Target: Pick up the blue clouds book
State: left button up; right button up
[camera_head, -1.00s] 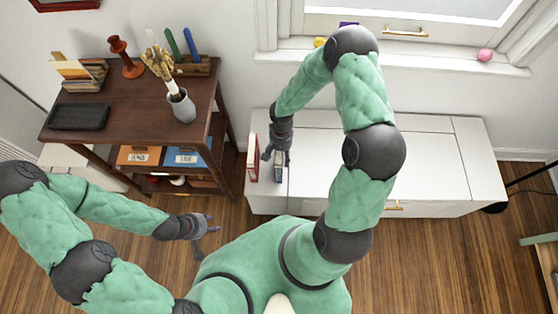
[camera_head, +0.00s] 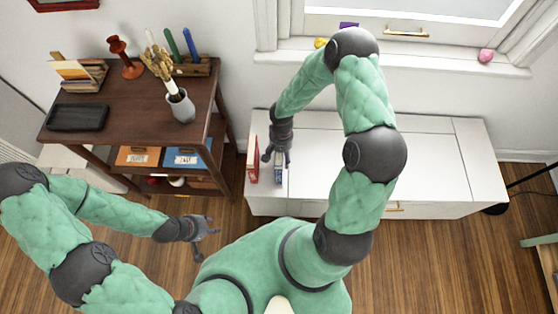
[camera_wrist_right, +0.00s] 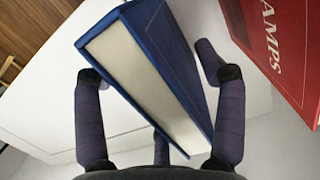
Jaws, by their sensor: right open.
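A blue book (camera_wrist_right: 180,70) stands on the white cabinet; in the right wrist view its blue cover and pale page edge fill the middle. In the head view only a small part of the blue book (camera_head: 279,174) shows below my right gripper (camera_head: 276,159). My right gripper is open, with its fingers on both sides of the blue book, as the right wrist view (camera_wrist_right: 155,115) shows. Whether the fingers touch it I cannot tell. No cloud title is readable. My left gripper (camera_head: 208,238) hangs empty over the floor at the left, its fingers spread.
A red book (camera_head: 253,160) stands just left of the blue one; in the right wrist view it (camera_wrist_right: 285,45) lies close to a finger. The white cabinet (camera_head: 430,160) is clear to the right. A dark wooden shelf table (camera_head: 130,90) holds a vase and other items.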

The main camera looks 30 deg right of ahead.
grip_shut()
jog(key=shift+r, duration=0.1)
dwell(0.3)
